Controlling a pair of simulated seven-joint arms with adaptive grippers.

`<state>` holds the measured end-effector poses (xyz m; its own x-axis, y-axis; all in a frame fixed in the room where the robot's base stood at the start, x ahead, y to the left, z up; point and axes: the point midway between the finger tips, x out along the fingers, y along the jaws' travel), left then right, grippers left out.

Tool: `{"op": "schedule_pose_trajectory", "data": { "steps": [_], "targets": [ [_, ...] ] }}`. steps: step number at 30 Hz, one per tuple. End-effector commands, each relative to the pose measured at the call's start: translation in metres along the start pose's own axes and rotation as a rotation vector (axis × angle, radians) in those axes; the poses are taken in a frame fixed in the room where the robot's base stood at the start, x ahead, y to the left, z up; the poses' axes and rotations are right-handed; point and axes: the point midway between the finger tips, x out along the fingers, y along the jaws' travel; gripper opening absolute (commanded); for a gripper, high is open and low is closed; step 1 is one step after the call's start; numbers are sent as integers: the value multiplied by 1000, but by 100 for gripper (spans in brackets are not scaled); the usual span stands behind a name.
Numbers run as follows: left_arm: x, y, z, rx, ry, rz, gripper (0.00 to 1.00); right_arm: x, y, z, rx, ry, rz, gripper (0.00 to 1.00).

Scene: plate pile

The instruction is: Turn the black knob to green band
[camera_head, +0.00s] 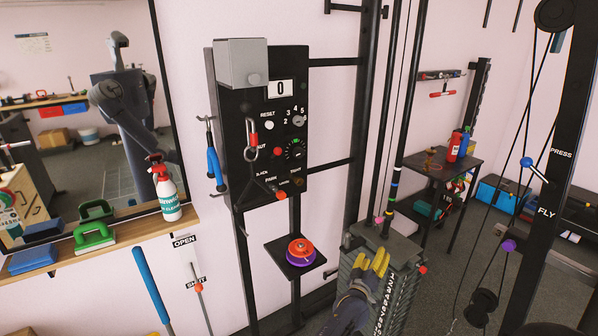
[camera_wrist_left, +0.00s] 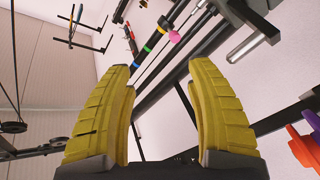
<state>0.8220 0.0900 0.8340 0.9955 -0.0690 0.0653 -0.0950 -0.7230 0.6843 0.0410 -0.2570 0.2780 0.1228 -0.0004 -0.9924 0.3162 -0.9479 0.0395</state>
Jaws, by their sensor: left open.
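The black knob (camera_head: 294,153) is on the dark upright panel (camera_head: 240,130), with small green marks around it; its exact pointer position is too small to tell. My left gripper (camera_head: 374,262) has yellow fingers and is below and to the right of the panel, in front of the weight stack, well apart from the knob. In the left wrist view the left gripper (camera_wrist_left: 160,68) is open with nothing between its fingers. The knob cannot be made out in that view. My right gripper does not show.
A small shelf with purple and red discs (camera_head: 300,252) sticks out below the panel. The weight stack (camera_head: 395,285) and banded rods stand to the right. A carabiner (camera_head: 251,140) and blue-handled tool (camera_head: 214,165) hang at the panel's left. A spray bottle (camera_head: 166,190) stands further left.

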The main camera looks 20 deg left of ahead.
Motion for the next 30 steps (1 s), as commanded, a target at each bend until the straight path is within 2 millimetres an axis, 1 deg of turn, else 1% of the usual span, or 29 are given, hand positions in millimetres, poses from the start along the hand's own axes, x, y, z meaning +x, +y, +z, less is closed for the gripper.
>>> {"op": "schedule_pose_trajectory", "data": {
  "steps": [1,2,3,4,5,6,8,9,11,12,13,15,17,18,21,24,27,30],
  "targets": [
    [18,33,-37,-86,86,41,56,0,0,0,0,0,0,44],
    [27,50,-60,-146,139,63,56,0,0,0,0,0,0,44],
    [36,71,-90,-226,207,94,56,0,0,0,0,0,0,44],
    [41,88,-114,-293,261,119,56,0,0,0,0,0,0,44],
    [45,104,-138,-363,315,145,56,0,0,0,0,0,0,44],
    [49,123,-170,-459,386,181,56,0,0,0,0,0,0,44],
    [49,151,-222,-630,502,242,56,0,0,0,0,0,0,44],
    [46,167,-256,-756,579,285,56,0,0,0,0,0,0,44],
    [38,182,-300,-950,688,342,56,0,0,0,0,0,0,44],
    [31,186,-323,-1076,753,375,56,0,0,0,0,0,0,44],
    [25,187,-336,-1168,799,394,56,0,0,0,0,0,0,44],
    [12,181,-359,-1374,896,429,56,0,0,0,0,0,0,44],
    [2,170,-367,-1533,968,442,56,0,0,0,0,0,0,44],
    [-4,160,-367,-1627,1012,443,56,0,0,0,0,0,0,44],
    [-16,137,-364,-1819,1109,441,56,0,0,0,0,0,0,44],
    [-23,120,-357,-1954,1183,434,56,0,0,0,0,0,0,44],
    [-27,108,-349,-2034,1235,424,56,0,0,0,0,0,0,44],
    [-29,102,-346,-2070,1266,428,56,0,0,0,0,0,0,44]
  ]
}}
